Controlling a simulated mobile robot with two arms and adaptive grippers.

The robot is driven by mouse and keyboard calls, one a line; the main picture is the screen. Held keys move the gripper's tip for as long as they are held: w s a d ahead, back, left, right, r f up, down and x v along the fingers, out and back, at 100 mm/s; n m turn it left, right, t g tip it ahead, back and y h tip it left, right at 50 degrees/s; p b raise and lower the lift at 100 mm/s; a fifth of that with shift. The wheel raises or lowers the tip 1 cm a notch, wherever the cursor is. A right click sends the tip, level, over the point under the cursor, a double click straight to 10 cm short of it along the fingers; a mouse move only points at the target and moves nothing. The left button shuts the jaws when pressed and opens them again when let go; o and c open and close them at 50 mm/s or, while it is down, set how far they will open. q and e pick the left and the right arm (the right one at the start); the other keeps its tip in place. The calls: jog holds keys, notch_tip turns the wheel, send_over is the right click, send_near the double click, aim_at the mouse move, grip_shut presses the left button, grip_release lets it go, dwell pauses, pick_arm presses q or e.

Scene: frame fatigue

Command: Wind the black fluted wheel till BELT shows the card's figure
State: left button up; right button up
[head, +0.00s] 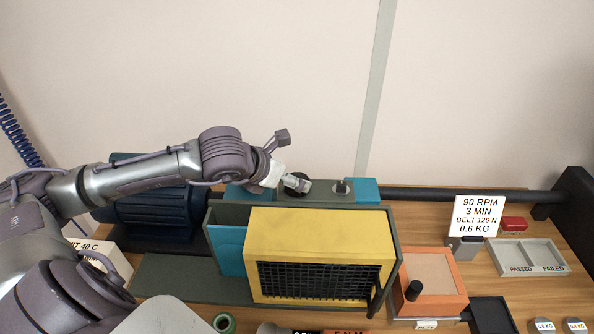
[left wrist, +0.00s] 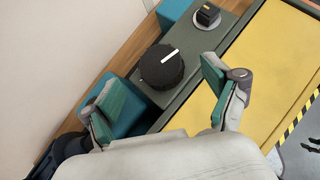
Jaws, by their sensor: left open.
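The black fluted wheel (left wrist: 162,67) has a white index mark and sits on the grey panel behind the yellow guard. In the head view the wheel (head: 291,181) is partly hidden by my left gripper (head: 284,181). In the left wrist view my left gripper (left wrist: 158,93) is open, its green-padded fingers on either side of the wheel's near edge and apart from it. The white card (head: 479,216) reads 90 RPM, 3 MIN, BELT 120 N, 0.6 KG. Displays at the bottom edge of the head view are cut off; no BELT reading is legible. My right gripper is out of view.
A smaller black knob (left wrist: 207,15) stands beyond the wheel on the same panel. The yellow guard (head: 320,235) lies in front. An orange box (head: 440,270), a PASSED/FAILED tray (head: 527,241) and a red block (head: 513,224) stand at the right.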

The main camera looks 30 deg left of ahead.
pick_arm(q)
jog(key=p+x, duration=0.1)
jog(key=x, duration=0.3)
jog(key=shift+r, duration=0.1)
jog(key=shift+w, duration=0.2)
jog(key=shift+f, duration=0.4)
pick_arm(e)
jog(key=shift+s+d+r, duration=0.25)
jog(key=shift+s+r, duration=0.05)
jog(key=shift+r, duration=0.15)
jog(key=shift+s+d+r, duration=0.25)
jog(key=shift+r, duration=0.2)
